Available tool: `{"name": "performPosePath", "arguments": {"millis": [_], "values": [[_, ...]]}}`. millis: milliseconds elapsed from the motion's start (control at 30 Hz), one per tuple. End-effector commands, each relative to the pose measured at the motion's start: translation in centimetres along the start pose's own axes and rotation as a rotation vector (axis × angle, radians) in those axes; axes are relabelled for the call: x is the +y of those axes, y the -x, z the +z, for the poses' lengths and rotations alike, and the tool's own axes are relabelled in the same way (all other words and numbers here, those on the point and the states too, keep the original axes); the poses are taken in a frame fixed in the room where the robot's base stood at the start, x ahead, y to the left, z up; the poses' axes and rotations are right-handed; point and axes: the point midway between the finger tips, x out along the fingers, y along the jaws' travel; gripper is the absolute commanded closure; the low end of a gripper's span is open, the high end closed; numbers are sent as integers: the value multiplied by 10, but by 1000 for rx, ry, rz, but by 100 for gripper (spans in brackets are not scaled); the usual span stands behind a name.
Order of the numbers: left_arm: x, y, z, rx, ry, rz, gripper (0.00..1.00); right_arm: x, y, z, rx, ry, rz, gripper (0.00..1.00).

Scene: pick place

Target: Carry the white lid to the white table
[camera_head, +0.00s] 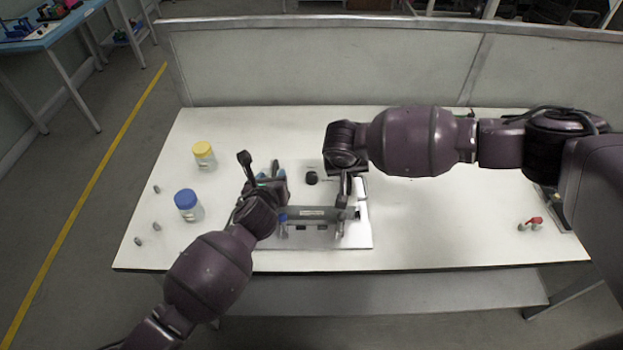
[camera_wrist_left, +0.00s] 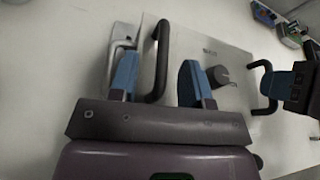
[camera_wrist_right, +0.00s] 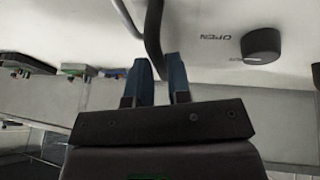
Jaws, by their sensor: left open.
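The white lid (camera_head: 300,192) is a flat panel with a black knob (camera_head: 312,178) and a black handle at each side. My arms hide parts of the lid.
A yellow-capped jar (camera_head: 204,158) and a blue-capped jar (camera_head: 188,206) stand left of the lid, with several small grey pieces near them. A small red item (camera_head: 535,220) lies at the right. A low partition (camera_head: 320,65) borders the table's back. The table's right part is mostly clear.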

Motion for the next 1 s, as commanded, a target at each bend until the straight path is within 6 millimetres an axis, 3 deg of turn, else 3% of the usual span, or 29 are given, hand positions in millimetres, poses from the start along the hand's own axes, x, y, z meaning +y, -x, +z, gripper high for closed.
{"name": "performPosePath", "arguments": {"millis": [233,600,733,900,1000], "values": [[0,-18,0,-1,-1,-1,56,-1,-18,0,0,1,0,82],[-1,-21,0,-1,0,-1,56,0,-21,0,0,1,0,82],[-1,-21,0,-1,0,-1,73,0,-21,0,0,0,0,99],[0,-21,0,0,0,-1,99,0,-21,0,0,0,0,100],[0,-21,0,0,0,-1,100,0,-21,0,0,0,0,100]]}}
